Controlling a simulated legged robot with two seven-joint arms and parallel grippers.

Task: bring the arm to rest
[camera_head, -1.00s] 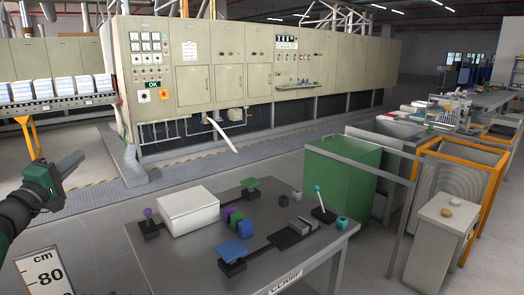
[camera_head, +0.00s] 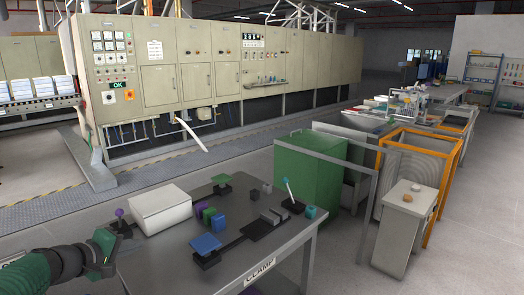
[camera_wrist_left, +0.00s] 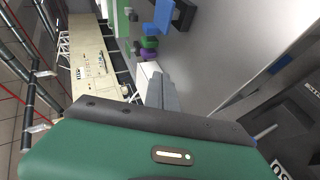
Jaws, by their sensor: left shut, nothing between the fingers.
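My left arm (camera_head: 60,262) comes in from the lower left in the head view. Its green and dark gripper (camera_head: 112,238) is over the left end of the grey table, close to the purple-knobbed lever and the white box (camera_head: 160,208). The gripper is shut and empty. In the left wrist view its green housing fills the bottom, and the grey fingers (camera_wrist_left: 160,92) lie together above it. From the head view I cannot tell whether the gripper touches the table. My right gripper is not in view.
The table (camera_head: 230,262) holds coloured blocks (camera_head: 213,216), a blue plate (camera_head: 205,244), a green plate (camera_head: 221,181) and a lever (camera_head: 288,190). A green bin (camera_head: 305,165) stands behind it on the right. Open floor lies left of the table.

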